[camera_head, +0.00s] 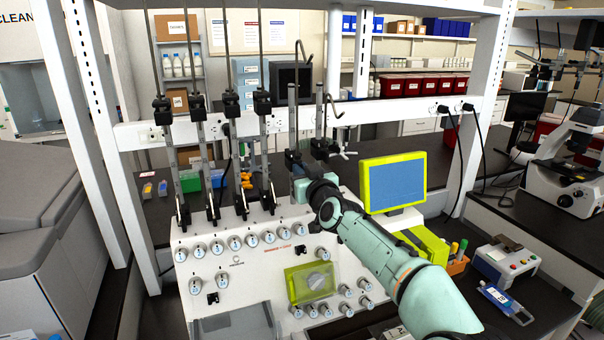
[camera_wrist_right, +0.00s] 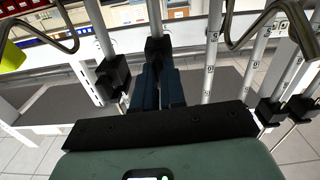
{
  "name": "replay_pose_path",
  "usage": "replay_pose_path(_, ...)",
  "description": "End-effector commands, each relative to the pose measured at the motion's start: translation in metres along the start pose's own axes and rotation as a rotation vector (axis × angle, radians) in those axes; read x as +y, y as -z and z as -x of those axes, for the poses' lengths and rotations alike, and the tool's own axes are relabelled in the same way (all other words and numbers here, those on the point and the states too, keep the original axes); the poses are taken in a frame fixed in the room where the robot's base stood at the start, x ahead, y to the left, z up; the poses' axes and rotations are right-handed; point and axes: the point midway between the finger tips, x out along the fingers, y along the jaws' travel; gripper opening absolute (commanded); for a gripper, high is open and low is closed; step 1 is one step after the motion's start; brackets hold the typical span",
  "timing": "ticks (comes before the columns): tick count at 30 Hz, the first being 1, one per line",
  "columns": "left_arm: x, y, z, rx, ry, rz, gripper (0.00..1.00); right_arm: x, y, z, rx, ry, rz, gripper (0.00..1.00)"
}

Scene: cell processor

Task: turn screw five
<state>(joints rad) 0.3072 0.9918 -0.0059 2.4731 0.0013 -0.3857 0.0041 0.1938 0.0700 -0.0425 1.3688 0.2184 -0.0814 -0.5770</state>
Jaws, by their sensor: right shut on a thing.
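A row of upright metal rods with black clamp screws stands behind the white cell processor (camera_head: 225,265). The fifth clamp screw from the left (camera_head: 293,158) is a small black block low on its rod. My right gripper (camera_head: 298,178) is at this block, partly hidden by my own wrist. In the right wrist view, my right gripper's dark blue fingers (camera_wrist_right: 160,70) are close together and shut on a black screw (camera_wrist_right: 157,48) at their tips. The screw's turn angle cannot be told. My left gripper is not in view.
Other black clamps (camera_head: 262,102) stand close on the left, and one (camera_head: 319,148) stands just right. Hooked metal rods (camera_wrist_right: 270,20) flank the fingers in the wrist view. A yellow-framed screen (camera_head: 392,183) is right of the wrist. A white shelf post (camera_head: 480,110) stands farther right.

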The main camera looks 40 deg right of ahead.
Motion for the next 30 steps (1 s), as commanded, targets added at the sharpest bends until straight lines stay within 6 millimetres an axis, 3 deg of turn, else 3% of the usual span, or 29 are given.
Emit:
replay_pose_path(20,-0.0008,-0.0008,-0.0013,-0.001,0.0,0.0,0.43,0.0004,0.0002,-0.0001,0.0,0.0,-0.071,0.0)
replay_pose_path(23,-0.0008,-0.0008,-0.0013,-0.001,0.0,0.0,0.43,0.0004,0.0002,-0.0001,0.0,0.0,-0.07,0.33)
replay_pose_path(30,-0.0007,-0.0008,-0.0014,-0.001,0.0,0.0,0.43,0.0004,0.0,-0.0001,0.0,0.0,-0.07,0.36)
